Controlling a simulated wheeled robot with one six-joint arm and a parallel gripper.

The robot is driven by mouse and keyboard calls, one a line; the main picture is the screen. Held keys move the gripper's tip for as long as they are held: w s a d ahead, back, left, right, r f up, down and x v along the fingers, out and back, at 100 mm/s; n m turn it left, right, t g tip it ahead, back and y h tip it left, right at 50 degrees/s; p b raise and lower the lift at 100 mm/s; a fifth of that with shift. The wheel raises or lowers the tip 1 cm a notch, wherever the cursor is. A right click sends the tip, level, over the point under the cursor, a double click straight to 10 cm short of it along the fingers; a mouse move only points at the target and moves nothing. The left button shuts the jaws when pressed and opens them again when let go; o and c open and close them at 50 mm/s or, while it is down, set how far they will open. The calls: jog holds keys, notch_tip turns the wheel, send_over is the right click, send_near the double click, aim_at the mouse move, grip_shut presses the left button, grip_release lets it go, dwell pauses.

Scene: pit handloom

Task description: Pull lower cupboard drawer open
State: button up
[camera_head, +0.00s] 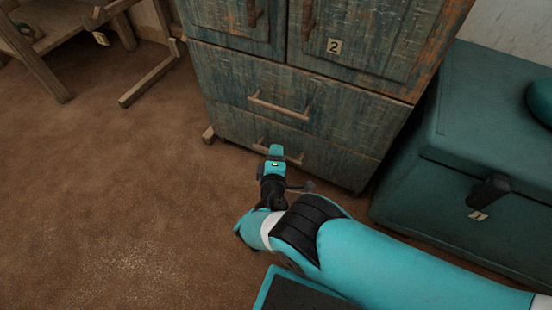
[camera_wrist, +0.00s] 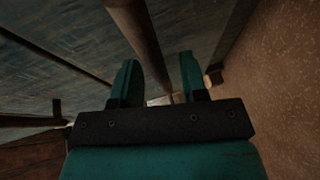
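The weathered blue-green wooden cupboard (camera_head: 235,75) stands ahead in the head view. Its lower drawer (camera_head: 335,165) looks shut, flush with the front. The lower drawer's brown bar handle (camera_head: 294,158) is partly hidden behind my gripper (camera_head: 276,152). In the wrist view my gripper (camera_wrist: 158,80) is open, its two teal fingers apart. The handle bar (camera_wrist: 140,40) runs between the fingers, with a gap visible on either side near the tips. I cannot tell how deep the bar sits between them.
The upper drawer handle (camera_head: 280,106) juts out just above. A teal chest (camera_head: 450,200) with a dark latch stands close on the right. A wooden frame (camera_head: 150,80) stands at the upper left. The brown floor (camera_head: 110,200) on the left is clear.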

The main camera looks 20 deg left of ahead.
jog(key=shift+w+a, duration=0.15)
jog(key=shift+w, duration=0.35)
grip_shut()
jog(key=shift+f, duration=0.1)
